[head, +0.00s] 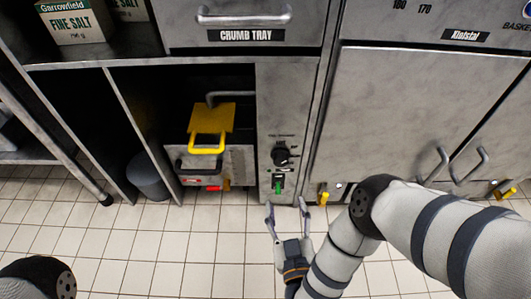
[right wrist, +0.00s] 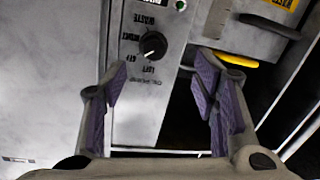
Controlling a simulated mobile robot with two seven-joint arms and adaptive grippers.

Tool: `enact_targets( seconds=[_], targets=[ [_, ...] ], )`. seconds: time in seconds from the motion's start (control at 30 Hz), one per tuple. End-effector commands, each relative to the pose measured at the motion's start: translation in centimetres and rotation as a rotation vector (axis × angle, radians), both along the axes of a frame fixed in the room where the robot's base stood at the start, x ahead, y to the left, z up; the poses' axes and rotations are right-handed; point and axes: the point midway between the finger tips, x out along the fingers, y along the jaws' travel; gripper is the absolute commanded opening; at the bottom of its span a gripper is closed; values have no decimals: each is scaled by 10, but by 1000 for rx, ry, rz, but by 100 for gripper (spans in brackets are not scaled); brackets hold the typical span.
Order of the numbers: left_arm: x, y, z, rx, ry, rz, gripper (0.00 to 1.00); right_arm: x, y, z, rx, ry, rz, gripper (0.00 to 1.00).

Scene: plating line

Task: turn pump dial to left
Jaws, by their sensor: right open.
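The pump dial (head: 281,156) is a black round knob on the narrow grey panel right of the open cabinet bay. In the right wrist view the dial (right wrist: 153,45) shows with upside-down labels around it, among them OFF and LEFT. A small white mark on the knob points toward the lower left there, near those two labels; which one exactly I cannot tell. My right gripper (head: 287,204) is open and empty, below and in front of the dial, not touching it. Its purple-padded fingers (right wrist: 159,80) stand apart beneath the dial. My left gripper is out of view.
A green switch (head: 278,184) sits below the dial. Left of the panel are a yellow plate with a handle (head: 208,143) and a red-handled part (head: 213,188). The crumb tray drawer (head: 245,38) is above. Tiled floor lies below.

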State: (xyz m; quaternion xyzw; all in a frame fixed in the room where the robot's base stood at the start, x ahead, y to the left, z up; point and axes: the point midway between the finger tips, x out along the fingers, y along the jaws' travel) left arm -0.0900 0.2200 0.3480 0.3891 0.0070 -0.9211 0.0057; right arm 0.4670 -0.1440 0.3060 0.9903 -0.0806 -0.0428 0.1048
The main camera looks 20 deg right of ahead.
Motion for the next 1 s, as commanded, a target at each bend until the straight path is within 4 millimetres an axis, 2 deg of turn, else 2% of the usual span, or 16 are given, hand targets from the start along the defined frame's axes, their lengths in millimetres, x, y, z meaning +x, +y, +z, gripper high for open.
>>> enact_targets(
  seconds=[0.03, 0.17, 0.23, 0.4, 0.6, 0.73, 0.97, 1.0],
  targets=[
    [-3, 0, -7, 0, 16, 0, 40, 3, -3, -7, -14, -29, -19, 54],
    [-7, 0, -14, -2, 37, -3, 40, 20, -8, -1, -25, -61, -34, 54],
    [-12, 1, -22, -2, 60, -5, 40, 35, -11, -2, -24, -60, -33, 54],
    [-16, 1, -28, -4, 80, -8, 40, 79, -20, 2, -23, -62, -34, 54],
    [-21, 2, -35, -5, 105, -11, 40, 115, -27, 2, -22, -60, -32, 54],
    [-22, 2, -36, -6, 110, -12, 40, 124, -29, 4, -23, -59, -32, 54],
    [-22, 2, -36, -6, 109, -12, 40, 125, -29, 5, -22, -58, -31, 54],
    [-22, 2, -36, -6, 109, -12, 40, 125, -29, 5, -22, -58, -31, 47]
  ],
)
